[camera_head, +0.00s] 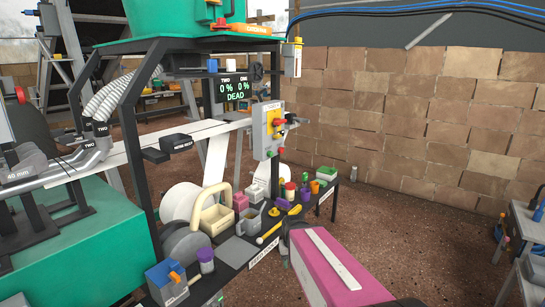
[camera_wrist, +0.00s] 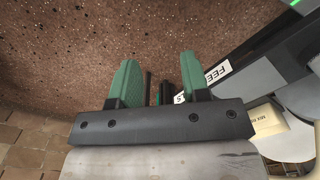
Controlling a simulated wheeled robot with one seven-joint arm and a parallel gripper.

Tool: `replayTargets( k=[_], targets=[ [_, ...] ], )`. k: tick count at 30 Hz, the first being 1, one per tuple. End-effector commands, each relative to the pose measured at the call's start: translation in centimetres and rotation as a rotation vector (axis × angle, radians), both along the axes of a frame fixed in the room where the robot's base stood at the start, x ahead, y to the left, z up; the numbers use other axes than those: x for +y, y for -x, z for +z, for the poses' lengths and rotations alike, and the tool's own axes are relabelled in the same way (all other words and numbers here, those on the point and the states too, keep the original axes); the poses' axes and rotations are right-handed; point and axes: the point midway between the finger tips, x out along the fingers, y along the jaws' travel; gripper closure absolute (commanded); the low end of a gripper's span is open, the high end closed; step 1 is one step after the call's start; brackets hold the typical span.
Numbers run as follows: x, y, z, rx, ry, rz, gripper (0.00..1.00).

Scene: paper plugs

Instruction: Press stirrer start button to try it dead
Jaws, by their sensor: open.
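A grey control box (camera_head: 268,130) hangs on the frame's right post in the head view. It has a yellow-and-red knob (camera_head: 279,122) and small red and green buttons (camera_head: 281,151) low on its face. I cannot read which button is the stirrer start. A display (camera_head: 234,88) to its upper left shows two "0 %" readings and "DEAD" in green. In the wrist view my gripper (camera_wrist: 158,80) has two green fingers, apart with nothing held between them. It is over brown floor beside the labelled bench edge. The control box is not in the wrist view.
A dark bench (camera_head: 235,252) below the box carries a beige handled box (camera_head: 216,219), jugs and several small pots. A smaller white box (camera_head: 292,58) hangs higher on the post. A brick wall (camera_head: 420,110) stands behind. Brown floor (camera_head: 420,235) is open at the right.

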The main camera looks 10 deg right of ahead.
Motion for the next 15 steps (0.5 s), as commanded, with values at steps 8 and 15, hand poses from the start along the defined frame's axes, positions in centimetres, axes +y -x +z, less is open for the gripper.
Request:
replayTargets(
  k=[8, 15],
  targets=[
    [0.0, 0.0, 0.0, 0.0, 0.0, 0.0, 1.0],
    [0.0, 0.0, 0.0, 0.0, 0.0, 0.0, 1.0]
  ],
)
